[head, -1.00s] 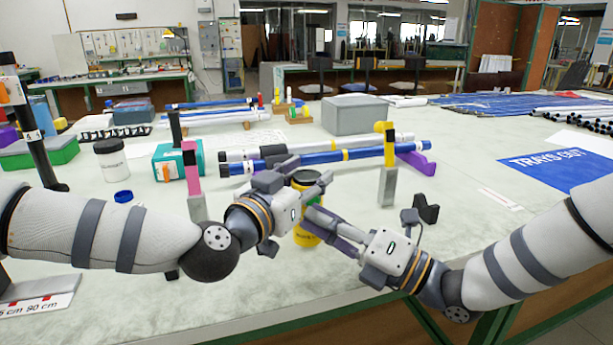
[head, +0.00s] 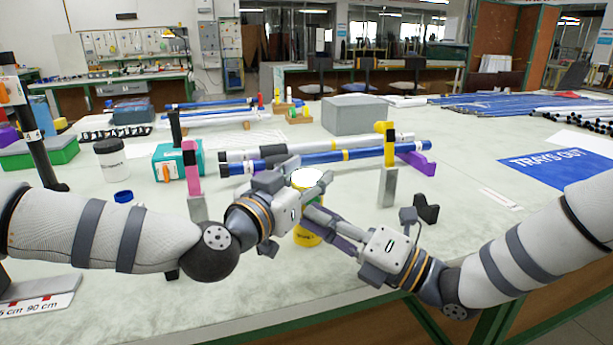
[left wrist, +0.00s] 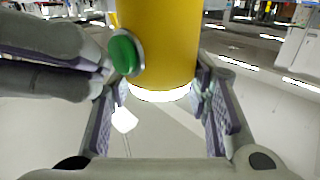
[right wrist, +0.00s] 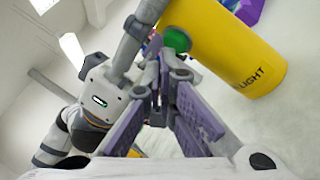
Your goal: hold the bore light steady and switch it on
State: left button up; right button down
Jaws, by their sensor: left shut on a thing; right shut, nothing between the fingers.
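The bore light (head: 308,238) is a yellow cylinder standing upright, held near the bench's front edge. My left gripper (head: 309,188) is shut on the bore light, a finger on each side. A green button (left wrist: 125,52) sits on its side. My right gripper (head: 309,212) is shut and empty, with its fingertips at the button, which the right wrist view also shows (right wrist: 176,40). I cannot tell whether they still touch it.
Blue and white rods (head: 345,154) lie on holders behind the grippers. A pink post (head: 191,165) stands to the left and a yellow-topped post (head: 388,160) to the right.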

jog(key=shift+s, duration=0.25)
jog(key=shift+s+d, duration=0.1)
jog(key=s, duration=0.2)
jog(key=s+d, duration=0.1)
jog(key=s, duration=0.2)
jog(key=shift+s+d, duration=0.3)
pick_arm(q)
jog(key=o, duration=1.4)
jog(key=shift+c, duration=0.2)
